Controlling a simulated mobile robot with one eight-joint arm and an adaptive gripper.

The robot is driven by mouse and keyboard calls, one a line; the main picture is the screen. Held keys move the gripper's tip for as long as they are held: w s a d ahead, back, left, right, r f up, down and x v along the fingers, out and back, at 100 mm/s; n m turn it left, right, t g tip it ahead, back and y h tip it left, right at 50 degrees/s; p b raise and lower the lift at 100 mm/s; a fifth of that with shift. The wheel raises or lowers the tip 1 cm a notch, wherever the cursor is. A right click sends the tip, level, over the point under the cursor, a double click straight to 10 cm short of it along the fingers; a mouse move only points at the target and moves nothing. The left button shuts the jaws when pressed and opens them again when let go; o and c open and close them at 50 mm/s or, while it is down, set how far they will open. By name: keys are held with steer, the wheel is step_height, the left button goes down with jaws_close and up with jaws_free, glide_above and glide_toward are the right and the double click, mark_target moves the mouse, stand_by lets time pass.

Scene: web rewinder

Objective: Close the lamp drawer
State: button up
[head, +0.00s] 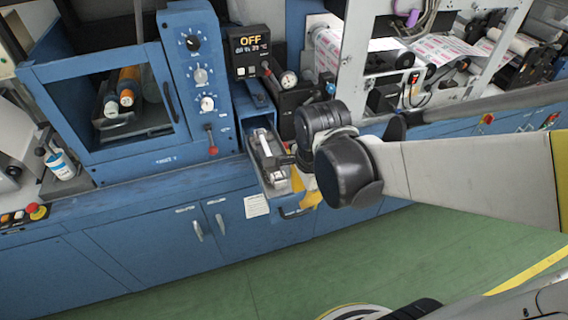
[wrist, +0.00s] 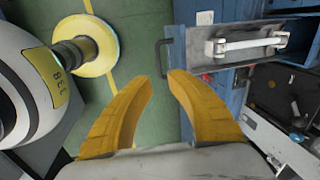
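The lamp drawer (head: 268,178) is pulled out from the blue machine, below the display reading OFF. A tubular lamp (head: 270,152) lies inside it. In the wrist view, the drawer (wrist: 205,66) is at upper right, with the white lamp (wrist: 250,43) across it. A dark bar handle (wrist: 161,55) stands off the drawer's front. My gripper (wrist: 160,78) has its two yellow fingers apart with nothing between them, and the handle shows just beyond the fingertips. In the head view my gripper (head: 306,190) is beside the drawer front, partly hidden by my arm.
A blue cabinet (head: 140,97) with a clear window stands left of the drawer. Lower cabinet doors (head: 205,235) sit beneath. A printed web (head: 440,48) runs through the machine at right. Green floor (head: 270,285) in front is clear.

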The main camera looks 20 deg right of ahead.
mark_target(298, 214)
steer(key=shift+m, duration=0.3)
steer(key=f+b, duration=0.1)
steer(key=f, duration=0.2)
steer(key=w+f+b, duration=0.1)
steer(key=f+b, duration=0.1)
steer(key=f, duration=0.2)
steer(key=w+f+b, duration=0.1)
steer(key=f, duration=0.2)
steer(key=shift+f, duration=0.4)
steer(key=shift+s, duration=0.1)
jaws_close()
